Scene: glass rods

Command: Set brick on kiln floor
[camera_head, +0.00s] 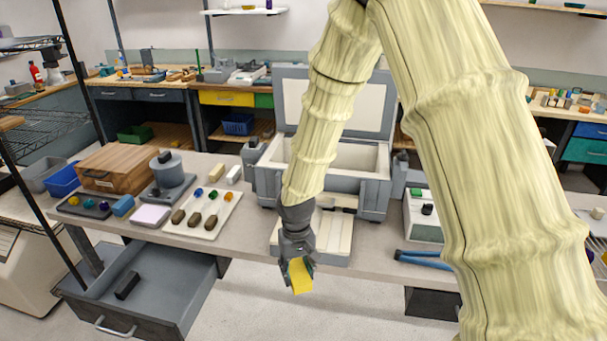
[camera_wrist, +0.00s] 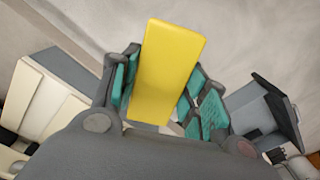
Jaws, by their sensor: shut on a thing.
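My gripper (camera_head: 297,268) is shut on a yellow brick (camera_head: 301,277), in front of the bench's front edge, over the floor. In the wrist view the yellow brick (camera_wrist: 168,70) sticks out tilted between the teal finger pads of my gripper (camera_wrist: 160,95). The grey kiln (camera_head: 374,197) stands on the bench behind my gripper. Its lid (camera_head: 352,107) is raised, showing a cream lining. A cream-lined grey panel (camera_head: 335,246) lies low in front of it. My arm hides part of the kiln opening, and its floor is not clearly visible.
Two pale blocks (camera_head: 188,171) lie left of the kiln, behind a white tray (camera_head: 208,232) with coloured pieces and brown lumps. An open drawer (camera_head: 165,278) juts out at the left.

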